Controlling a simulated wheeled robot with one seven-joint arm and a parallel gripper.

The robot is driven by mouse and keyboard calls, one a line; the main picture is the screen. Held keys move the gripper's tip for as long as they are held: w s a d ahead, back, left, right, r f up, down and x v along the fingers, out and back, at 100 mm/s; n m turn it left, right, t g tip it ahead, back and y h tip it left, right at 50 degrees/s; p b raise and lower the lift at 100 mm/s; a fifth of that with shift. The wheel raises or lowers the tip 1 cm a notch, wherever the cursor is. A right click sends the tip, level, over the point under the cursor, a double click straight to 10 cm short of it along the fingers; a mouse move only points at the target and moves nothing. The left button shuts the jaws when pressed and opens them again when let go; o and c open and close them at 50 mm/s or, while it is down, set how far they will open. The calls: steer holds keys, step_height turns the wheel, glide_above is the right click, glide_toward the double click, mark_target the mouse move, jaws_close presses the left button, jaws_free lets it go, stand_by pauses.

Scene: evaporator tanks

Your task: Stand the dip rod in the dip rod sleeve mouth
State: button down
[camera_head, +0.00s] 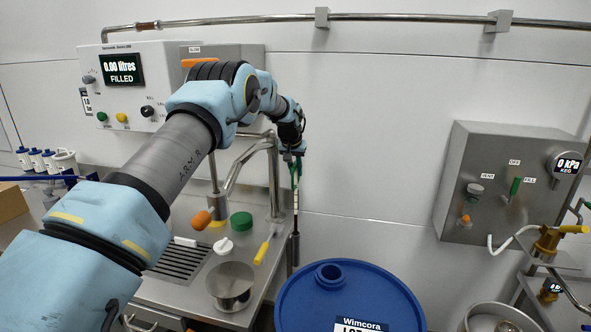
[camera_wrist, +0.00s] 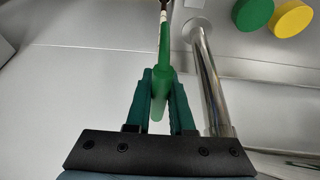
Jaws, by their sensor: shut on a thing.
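My gripper (camera_head: 293,158) is shut on the green handle, which also shows between the fingers in the wrist view (camera_wrist: 161,85). The rod hangs roughly upright, shaft down, beside the right edge of the steel counter. A narrow dark upright tube (camera_head: 294,252), apparently the dip rod sleeve, stands directly below it in the head view. The rod's lower end meets the tube's top in that picture. I cannot tell whether the tip is inside, touching or apart. The sleeve mouth is not clear in the wrist view.
A bent steel pipe (camera_head: 273,180) stands close left of the rod. The counter holds a green cap (camera_head: 241,221), a steel bowl (camera_head: 230,284) and a yellow-handled tool (camera_head: 263,248). A blue drum (camera_head: 350,303) stands at the front.

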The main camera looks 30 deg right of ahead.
mark_target(296, 185)
steer(key=shift+f+b, duration=0.55)
steer(key=shift+f, duration=0.5)
steer(key=shift+f+b, duration=0.45)
steer(key=shift+f, duration=0.05)
stand_by(0.9)
steer(key=shift+f+b, duration=1)
steer(key=shift+f, duration=0.95)
steer(key=c, duration=0.7)
jaws_free()
steer(key=shift+r+p, duration=1.4)
steer(key=shift+r, duration=1.7)
